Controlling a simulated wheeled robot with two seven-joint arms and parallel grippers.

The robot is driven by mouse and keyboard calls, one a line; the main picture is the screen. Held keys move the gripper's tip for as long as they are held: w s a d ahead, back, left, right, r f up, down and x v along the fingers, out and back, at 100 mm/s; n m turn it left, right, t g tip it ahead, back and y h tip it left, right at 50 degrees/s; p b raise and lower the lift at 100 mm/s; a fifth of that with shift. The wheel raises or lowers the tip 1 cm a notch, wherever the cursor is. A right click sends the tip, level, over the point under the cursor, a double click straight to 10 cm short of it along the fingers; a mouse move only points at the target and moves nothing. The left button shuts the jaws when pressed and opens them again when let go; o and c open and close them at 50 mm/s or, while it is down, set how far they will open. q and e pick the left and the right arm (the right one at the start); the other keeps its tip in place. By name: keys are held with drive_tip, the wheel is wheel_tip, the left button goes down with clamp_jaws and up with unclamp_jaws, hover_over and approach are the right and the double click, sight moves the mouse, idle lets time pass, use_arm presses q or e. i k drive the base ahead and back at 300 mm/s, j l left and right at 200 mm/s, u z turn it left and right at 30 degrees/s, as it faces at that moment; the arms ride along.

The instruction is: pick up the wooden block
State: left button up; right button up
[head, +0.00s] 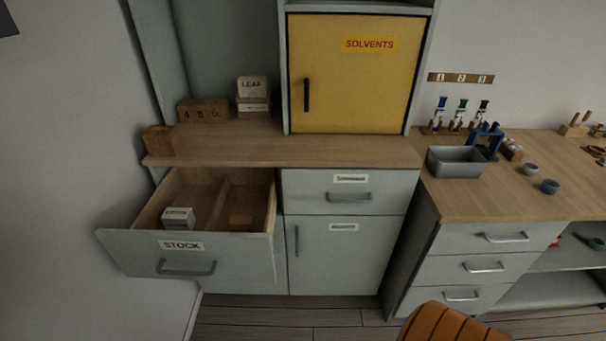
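A small brown wooden block (161,141) sits on the left front corner of the wooden counter. Another brown block-like piece (241,217) lies in the right compartment of the open STOCK drawer (181,246), partly in shadow. I cannot tell which one the task names. A white labelled box (178,217) lies in the drawer's left compartment. Neither of my grippers is in view.
The drawer juts out below the counter (300,151). Behind the counter block stand a numbered wooden holder (202,110) and a LEAF box (253,90). A yellow SOLVENTS cabinet (350,80) is shut. A grey metal bin (456,162) stands right. An orange-brown ribbed object (452,324) is at the bottom.

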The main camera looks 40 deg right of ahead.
sight(245, 222)
drive_tip(key=z, duration=0.85)
drive_tip(key=i+l+u, duration=0.2)
drive_tip(key=i+j, duration=0.05)
drive_tip(key=i, duration=0.05)
